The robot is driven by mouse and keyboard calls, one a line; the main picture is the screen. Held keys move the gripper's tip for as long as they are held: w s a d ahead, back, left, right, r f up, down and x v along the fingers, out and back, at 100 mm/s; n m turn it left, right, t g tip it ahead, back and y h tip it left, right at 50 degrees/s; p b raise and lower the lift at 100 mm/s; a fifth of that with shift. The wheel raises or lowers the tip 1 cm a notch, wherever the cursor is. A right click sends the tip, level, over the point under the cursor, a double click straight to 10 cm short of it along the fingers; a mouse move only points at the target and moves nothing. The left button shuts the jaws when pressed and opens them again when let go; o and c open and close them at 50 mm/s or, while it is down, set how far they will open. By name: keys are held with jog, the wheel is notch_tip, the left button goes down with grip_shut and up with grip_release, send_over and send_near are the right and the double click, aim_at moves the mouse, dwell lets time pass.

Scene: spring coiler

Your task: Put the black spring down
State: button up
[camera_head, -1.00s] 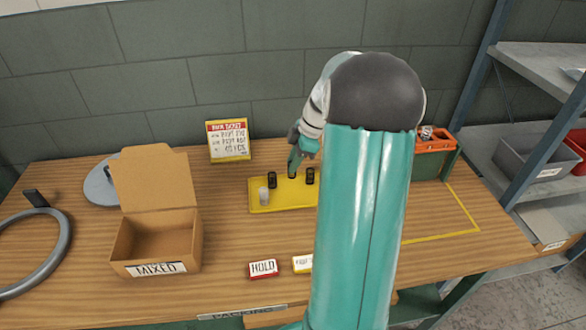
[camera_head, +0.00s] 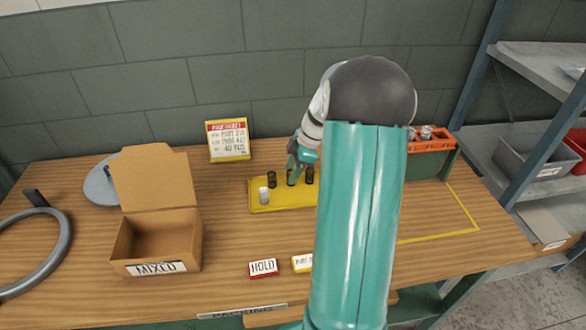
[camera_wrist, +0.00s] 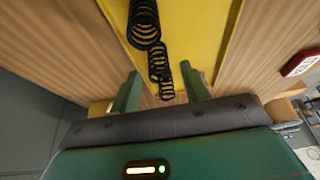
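A black spring (camera_head: 291,178) stands upright on the yellow tray (camera_head: 256,206), directly below my gripper (camera_head: 300,160). Another black spring (camera_head: 272,180) stands to its left and one more (camera_head: 310,176) to its right. A whitish spring (camera_head: 264,195) stands at the tray's left end. In the wrist view, my fingers (camera_wrist: 160,80) are spread apart, with gaps beside the black spring (camera_wrist: 159,65) between them. A black spring (camera_wrist: 144,25) shows farther up, and one (camera_wrist: 167,92) lower down. My arm hides the tray's right part in the head view.
An open cardboard box (camera_head: 185,252) labelled MIXED stands on the left. A HOLD card (camera_head: 263,268) lies in front, and a ticket stand (camera_head: 228,140) is behind the tray. A green and orange bin (camera_head: 432,160) stands right. The yellow-outlined area (camera_head: 440,215) looks bare where visible.

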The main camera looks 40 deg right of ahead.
jog(key=shift+r, duration=0.1)
jog(key=v, duration=1.2)
jog(key=s+a+r+m+h, duration=0.15)
jog(key=a+r, duration=0.25)
jog(key=a, duration=0.6)
jog(key=a+r+m+h, duration=0.1)
jog(key=a+r+m, duration=0.25)
jog(key=a, duration=0.65)
jog(key=s+a+m+t+h, duration=0.1)
jog(key=s+a+m+t, duration=0.2)
jog(key=s+a, duration=0.9)
jog(key=a+m, duration=0.3)
jog(key=shift+s+a+f, duration=0.15)
jog(key=shift+a, duration=0.1)
